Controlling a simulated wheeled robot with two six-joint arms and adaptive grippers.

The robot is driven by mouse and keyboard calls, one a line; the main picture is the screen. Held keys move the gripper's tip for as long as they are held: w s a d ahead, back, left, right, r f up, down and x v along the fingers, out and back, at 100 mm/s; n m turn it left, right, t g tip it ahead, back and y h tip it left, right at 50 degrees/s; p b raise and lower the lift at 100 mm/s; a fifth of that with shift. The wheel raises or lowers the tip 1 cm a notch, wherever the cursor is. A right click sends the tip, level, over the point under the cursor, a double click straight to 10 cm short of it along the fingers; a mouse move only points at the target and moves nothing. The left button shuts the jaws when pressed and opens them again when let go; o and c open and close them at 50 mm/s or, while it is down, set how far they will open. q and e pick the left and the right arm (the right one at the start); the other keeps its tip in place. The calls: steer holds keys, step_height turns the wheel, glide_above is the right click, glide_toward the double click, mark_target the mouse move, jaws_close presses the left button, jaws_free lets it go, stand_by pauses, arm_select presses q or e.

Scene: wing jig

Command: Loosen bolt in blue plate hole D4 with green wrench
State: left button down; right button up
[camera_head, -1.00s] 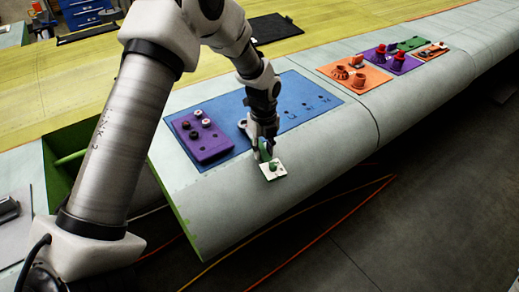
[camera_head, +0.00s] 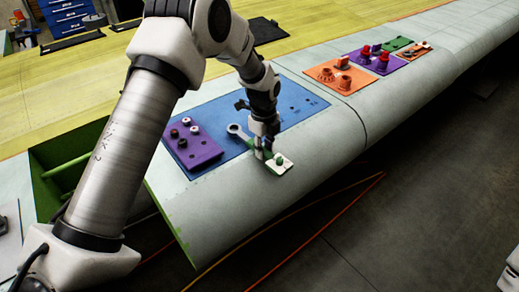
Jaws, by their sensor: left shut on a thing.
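The blue plate (camera_head: 290,88) lies on the pale wing skin with small dark holes at its right; their labels are too small to read. My left gripper (camera_head: 262,152) is shut on the green wrench (camera_head: 268,165) near the plate's front edge and hides much of it. The wrench's grey ring end (camera_head: 235,130) rests over the blue plate; I cannot make out a bolt inside it. A white square with a green knob (camera_head: 280,162) shows at the handle end, over the wing skin. My right gripper is out of view.
A purple block (camera_head: 192,150) with several round pieces sits at the blue plate's left. Orange (camera_head: 340,85), purple (camera_head: 376,64) and green (camera_head: 398,43) trays lie farther right.

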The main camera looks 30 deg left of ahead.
arm_select(q)
steer(key=shift+w+r, duration=0.1)
steer(key=shift+w, duration=0.05)
steer(key=shift+w+d+n+p, duration=0.25)
steer(key=shift+w+n+p, duration=0.05)
steer(key=shift+w+n, duration=1)
steer(key=shift+w+a+r+n, duration=0.1)
steer(key=shift+w+r+n, duration=0.05)
steer(key=shift+w+n, duration=1.2)
steer(key=shift+w, duration=0.15)
steer(key=shift+w+a+r+n, duration=0.1)
steer(key=shift+w+a+n, duration=0.1)
steer(key=shift+w+n, duration=0.4)
steer(key=shift+w+a+n, duration=0.15)
steer(key=shift+w+n, duration=0.3)
steer(key=shift+w, duration=0.25)
